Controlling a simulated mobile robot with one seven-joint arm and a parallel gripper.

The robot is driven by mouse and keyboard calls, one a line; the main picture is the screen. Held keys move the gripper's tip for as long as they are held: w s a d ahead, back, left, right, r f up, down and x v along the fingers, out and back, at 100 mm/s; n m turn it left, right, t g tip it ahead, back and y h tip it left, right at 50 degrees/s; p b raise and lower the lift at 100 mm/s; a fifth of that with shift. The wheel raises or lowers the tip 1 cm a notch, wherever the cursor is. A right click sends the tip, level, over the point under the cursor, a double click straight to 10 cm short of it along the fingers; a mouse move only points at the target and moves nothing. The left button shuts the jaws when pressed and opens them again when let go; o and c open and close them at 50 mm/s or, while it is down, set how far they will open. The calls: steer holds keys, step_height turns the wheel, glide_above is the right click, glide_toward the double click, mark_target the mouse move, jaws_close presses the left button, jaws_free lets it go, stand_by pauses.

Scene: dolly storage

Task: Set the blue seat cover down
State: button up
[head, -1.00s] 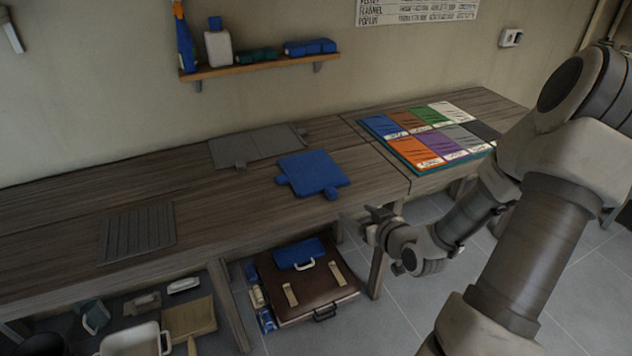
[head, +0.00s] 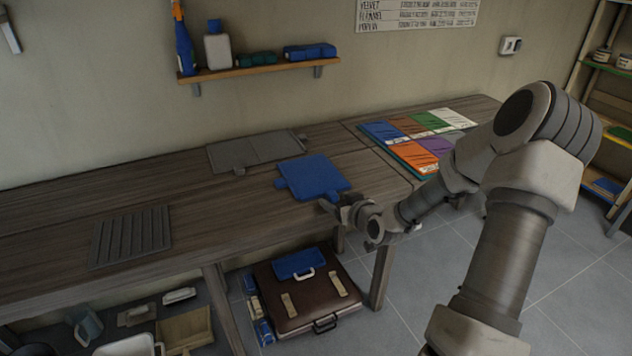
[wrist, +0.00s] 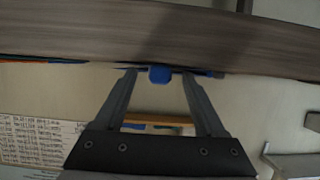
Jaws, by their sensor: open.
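The blue seat cover (head: 312,176) lies flat on the wooden table, near its front edge. It has a small tab on its left side and one at its front, which my gripper partly hides. My gripper (head: 330,203) is at table height at the cover's front right. In the wrist view the blue tab (wrist: 160,74) shows end-on between the tips of my gripper (wrist: 158,72). The fingers are spread and empty; I cannot tell whether the tab is within their reach or just beyond.
A grey flat cover (head: 258,150) lies behind the blue one. A grey slatted mat (head: 131,236) lies at left, and a colour sample board (head: 418,150) at right. A brown case (head: 305,298) stands under the table. The table (head: 215,215) is bare left of the blue cover.

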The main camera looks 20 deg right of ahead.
steer(key=shift+c, duration=0.3)
jaws_close()
stand_by(1.1)
